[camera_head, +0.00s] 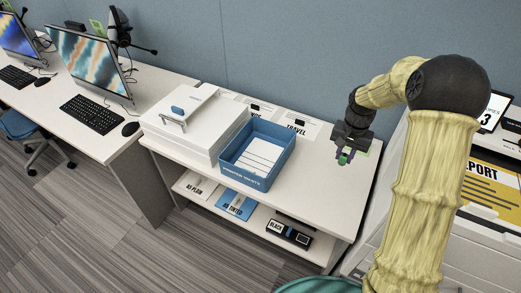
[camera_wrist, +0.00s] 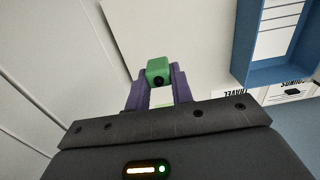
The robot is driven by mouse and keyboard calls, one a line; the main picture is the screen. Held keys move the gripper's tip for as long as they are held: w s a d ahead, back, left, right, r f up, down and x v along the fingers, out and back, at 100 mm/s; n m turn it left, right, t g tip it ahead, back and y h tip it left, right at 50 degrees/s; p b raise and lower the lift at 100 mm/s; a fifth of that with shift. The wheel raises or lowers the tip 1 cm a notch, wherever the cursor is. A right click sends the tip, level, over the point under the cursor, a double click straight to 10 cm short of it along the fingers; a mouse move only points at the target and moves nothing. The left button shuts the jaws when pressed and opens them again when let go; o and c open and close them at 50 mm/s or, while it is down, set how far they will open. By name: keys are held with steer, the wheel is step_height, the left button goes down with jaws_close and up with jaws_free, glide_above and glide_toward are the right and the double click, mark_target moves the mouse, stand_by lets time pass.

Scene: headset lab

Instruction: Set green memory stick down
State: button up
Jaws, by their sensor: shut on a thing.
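The green memory stick (camera_wrist: 158,68) is a small green block with a dark round spot on the face toward the wrist camera. My gripper (camera_wrist: 157,85) has purple fingers shut on it, one on each side. In the head view my gripper (camera_head: 345,155) is over the right part of the white table (camera_head: 320,185), with a bit of green at its tip. The wrist view shows the pale table top beyond the stick. I cannot tell how far the stick is above the table top.
A blue tray (camera_head: 228,172) with white sheets stands left of my gripper, beside a white lidded box (camera_head: 160,133). A "TRAVEL" card (camera_head: 297,124) lies at the table's back. The table top between tray and gripper is clear. A lower shelf holds paper packs and a black box (camera_head: 289,234).

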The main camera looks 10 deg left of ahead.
step_height(320, 180, down, 13)
steer(key=b, duration=0.7)
steer(key=shift+r, duration=0.15)
steer(key=shift+f, duration=3.15)
steer(key=shift+f+p, duration=0.35)
steer(key=shift+f, duration=1.5)
steer(key=shift+f, duration=0.15)
